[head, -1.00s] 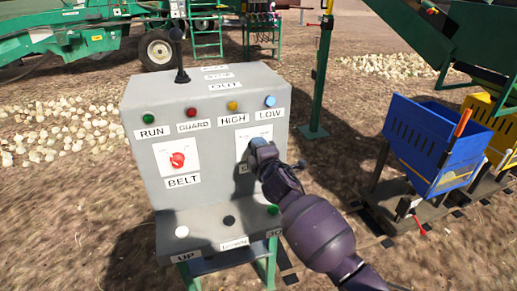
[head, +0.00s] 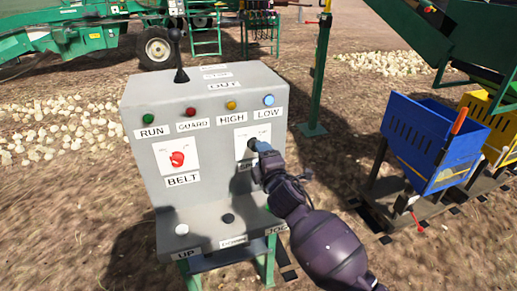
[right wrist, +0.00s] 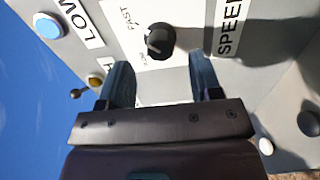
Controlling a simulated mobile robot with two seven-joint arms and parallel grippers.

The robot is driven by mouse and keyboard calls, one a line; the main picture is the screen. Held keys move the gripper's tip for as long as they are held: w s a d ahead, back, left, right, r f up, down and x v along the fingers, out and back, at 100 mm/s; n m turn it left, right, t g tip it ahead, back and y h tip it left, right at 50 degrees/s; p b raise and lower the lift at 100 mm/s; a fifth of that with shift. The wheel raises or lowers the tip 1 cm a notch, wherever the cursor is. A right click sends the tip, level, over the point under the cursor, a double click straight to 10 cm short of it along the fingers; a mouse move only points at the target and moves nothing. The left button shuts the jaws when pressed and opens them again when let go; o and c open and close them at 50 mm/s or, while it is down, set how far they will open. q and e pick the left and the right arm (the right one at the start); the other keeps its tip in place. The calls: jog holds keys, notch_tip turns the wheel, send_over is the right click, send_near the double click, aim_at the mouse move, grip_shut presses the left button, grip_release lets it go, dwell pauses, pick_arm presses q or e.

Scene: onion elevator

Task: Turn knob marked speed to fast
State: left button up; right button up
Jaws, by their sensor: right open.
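The black speed knob (right wrist: 160,40) sits on a white plate in the right wrist view, with FAST printed above it and a small label at its lower left. A pale mark shows on the knob's lower left side. The SPEED label (right wrist: 230,28) is to its right. My right gripper (right wrist: 162,72) is open, with one blue-grey finger on each side of the knob's line and the knob just beyond the tips. I cannot tell whether they touch it. In the head view, my right gripper (head: 258,148) is in front of the speed plate (head: 262,133) and partly hides it. My left gripper is not in view.
The grey control box (head: 215,160) also carries a red BELT knob (head: 178,159), several coloured lamps, a black lever (head: 179,60) on top and push buttons on its lower ledge. A blue crate (head: 430,145) stands at the right.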

jog(key=shift+v, duration=2.95)
jog(key=s+d+f+m+g+h, duration=0.2)
jog(key=s+d+f+m, duration=0.8)
jog(key=d+m, duration=0.45)
jog(key=s+d+f+m+g+h, duration=0.1)
jog(key=s+d+f+m, duration=0.1)
jog(key=s, duration=0.5)
jog(key=s+d+f+m+g+h, duration=0.1)
jog(key=s+d+f+m, duration=0.1)
jog(key=s+d+f, duration=0.2)
jog(key=s+d+f+m+g+h, duration=0.1)
jog(key=s+d+f+m, duration=0.1)
jog(key=s+f, duration=0.5)
jog(key=s+d, duration=0.1)
jog(key=s, duration=0.2)
jog(key=shift+d+f+g+h, duration=0.3)
jog(key=shift+d+g+h, duration=0.1)
